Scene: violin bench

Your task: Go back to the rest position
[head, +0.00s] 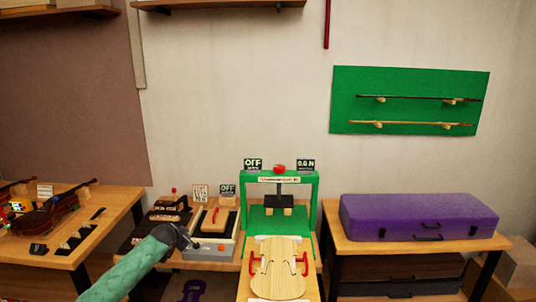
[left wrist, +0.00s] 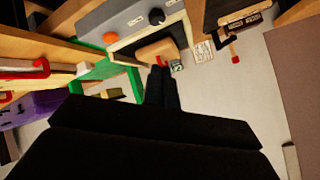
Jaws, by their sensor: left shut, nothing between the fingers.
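My left gripper (head: 188,238) is at the end of the green-sleeved arm that comes in from the lower left. It is in front of a grey box with a wooden block (head: 212,220) on top, at the middle of the bench. In the left wrist view my left gripper (left wrist: 162,78) shows as dark fingers, shut together with nothing between them. The grey box (left wrist: 125,18) with a black knob and an orange button lies beyond the fingertips. Whether the gripper touches anything cannot be told. My right gripper is in neither view.
A green press (head: 316,205) stands at the bench's middle, with a violin plate (head: 278,272) and red-handled clamps before it. A purple case (head: 420,218) lies on the right table. A violin (head: 45,217) and small parts lie on the left table. Bows hang on a green board (head: 410,85).

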